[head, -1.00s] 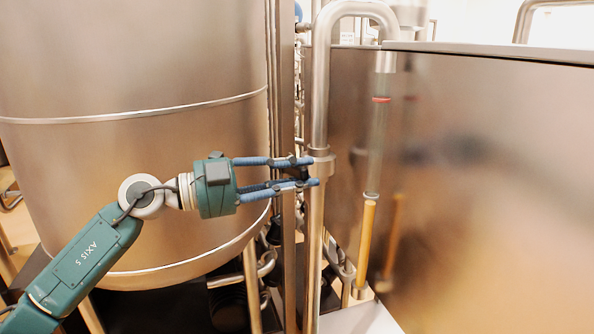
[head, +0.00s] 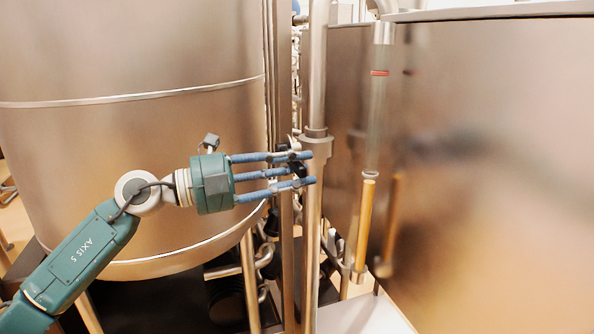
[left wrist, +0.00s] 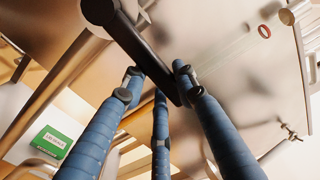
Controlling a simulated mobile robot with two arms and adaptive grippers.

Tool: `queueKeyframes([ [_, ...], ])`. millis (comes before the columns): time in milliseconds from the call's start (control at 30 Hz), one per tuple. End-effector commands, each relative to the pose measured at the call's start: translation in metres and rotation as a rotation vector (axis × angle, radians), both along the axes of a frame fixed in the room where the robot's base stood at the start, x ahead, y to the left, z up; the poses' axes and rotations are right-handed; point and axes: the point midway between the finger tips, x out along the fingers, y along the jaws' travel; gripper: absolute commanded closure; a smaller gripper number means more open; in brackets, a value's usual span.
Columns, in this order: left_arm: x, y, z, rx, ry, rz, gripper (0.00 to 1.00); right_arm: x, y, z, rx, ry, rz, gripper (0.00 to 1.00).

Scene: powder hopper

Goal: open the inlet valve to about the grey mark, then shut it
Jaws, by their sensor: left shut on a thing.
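The inlet valve sits on the upright steel pipe, at a collar (head: 316,146). Its dark handle (head: 298,169) shows only in part between my fingers. In the left wrist view the handle is a long black bar (left wrist: 138,42) across the fingertips. My left gripper (head: 306,168) comes in from the left and is shut on this handle. The clear sight tube (head: 376,125) right of the pipe has a red ring (head: 380,72) high up and a grey ring (head: 371,174) low down. Yellow material (head: 365,222) shows below the grey ring. My right gripper is out of view.
A large steel vessel (head: 130,60) stands close behind my left arm. A broad steel panel (head: 490,150) fills the right side. Thin pipes and legs crowd the space below the gripper. A green label box (left wrist: 53,141) shows in the left wrist view.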

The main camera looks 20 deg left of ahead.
Motion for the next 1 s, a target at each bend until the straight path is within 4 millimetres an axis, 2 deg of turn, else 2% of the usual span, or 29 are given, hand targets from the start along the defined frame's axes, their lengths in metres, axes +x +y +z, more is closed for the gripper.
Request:
queueKeyframes([
  [33,-0.0011,-0.0031,-0.0173,0.03,0.017,-0.009,1.0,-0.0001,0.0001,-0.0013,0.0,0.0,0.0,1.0],
  [267,-0.001,-0.0028,-0.0175,0.03,0.017,-0.009,1.0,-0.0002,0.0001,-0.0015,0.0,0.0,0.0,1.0],
  [300,-0.0009,-0.0028,-0.0176,0.031,0.016,-0.009,0.65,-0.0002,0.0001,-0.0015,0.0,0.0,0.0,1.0],
  [367,-0.001,-0.003,-0.0174,0.03,0.017,-0.009,0.54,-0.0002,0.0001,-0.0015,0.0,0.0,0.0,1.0],
  [867,-0.0014,-0.0029,-0.0124,0.02,0.015,-0.01,0.54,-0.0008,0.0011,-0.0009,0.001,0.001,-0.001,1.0],
  [1000,-0.0045,0.0032,-0.0122,0.02,0.015,-0.007,0.54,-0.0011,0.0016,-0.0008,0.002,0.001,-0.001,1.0],
])
